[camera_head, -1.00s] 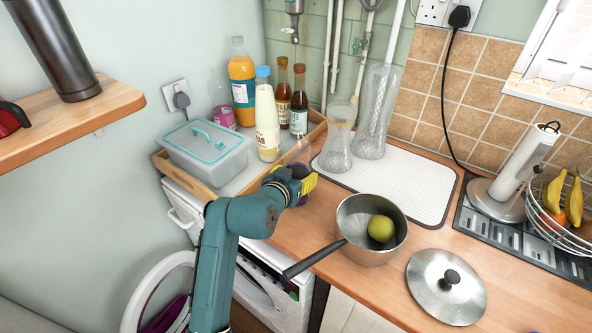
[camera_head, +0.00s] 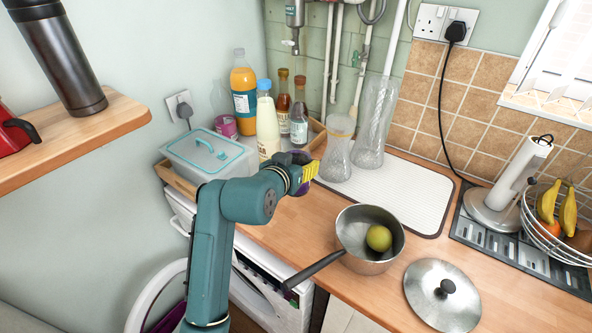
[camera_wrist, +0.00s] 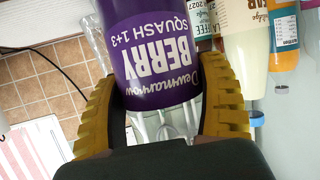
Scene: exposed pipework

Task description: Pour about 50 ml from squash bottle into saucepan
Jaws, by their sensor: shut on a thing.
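My gripper (camera_head: 308,174) is shut on the squash bottle, with a yellow finger on each side of it in the wrist view. The bottle (camera_wrist: 160,50) has a purple label reading "BERRY SQUASH 1+3" and a clear part between the fingers. In the head view my gripper hides most of the bottle. The steel saucepan (camera_head: 353,232) stands on the wooden worktop, to the right of and nearer than my gripper. It is uncovered, and a yellow-green round fruit (camera_head: 379,238) lies in it. Its dark handle points left and toward me.
The saucepan lid (camera_head: 436,296) lies right of the pan. Behind my gripper, a wooden tray holds a lidded box (camera_head: 208,153), an orange bottle (camera_head: 244,85), a creamy bottle (camera_head: 267,122) and sauce bottles (camera_head: 299,112).

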